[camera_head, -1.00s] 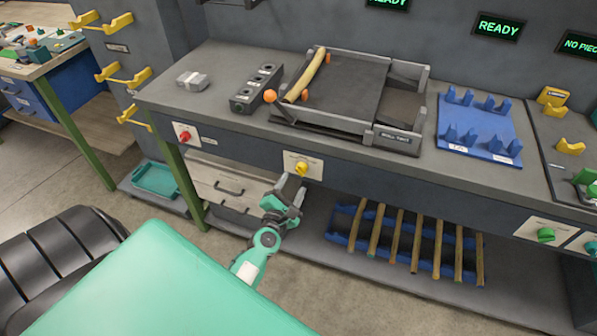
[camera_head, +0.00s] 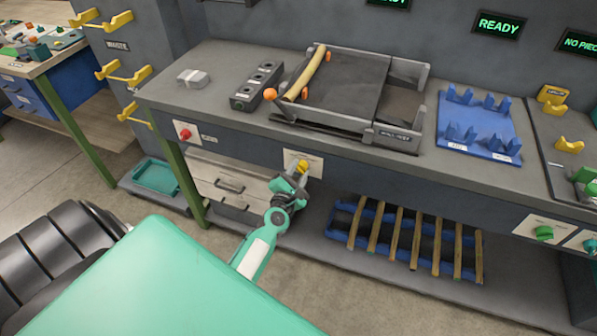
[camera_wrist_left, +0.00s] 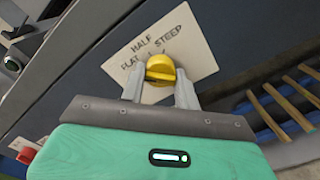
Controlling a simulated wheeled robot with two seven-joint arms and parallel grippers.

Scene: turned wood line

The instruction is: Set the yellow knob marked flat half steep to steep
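The yellow knob (camera_head: 302,166) sits on a white plate on the bench's front panel. In the left wrist view the knob (camera_wrist_left: 160,68) shows large, on a plate (camera_wrist_left: 190,48) lettered FLAT, HALF and STEEP. FLAT is at its left, HALF at its upper left, STEEP above it to the right. Which word the knob points to I cannot tell. My left gripper (camera_head: 297,176) is at the knob. Its two fingers (camera_wrist_left: 160,85) straddle the knob, one on each side, and look open, with little space beside it. My right gripper is not in view.
A grey table fixture (camera_head: 400,142) with a curved wooden piece (camera_head: 316,72) stands on the bench above. A red knob (camera_head: 185,134) is to the left. A blue rack of wooden sticks (camera_head: 335,232) lies on the lower shelf, right of my left arm. Green knobs (camera_head: 544,233) are far right.

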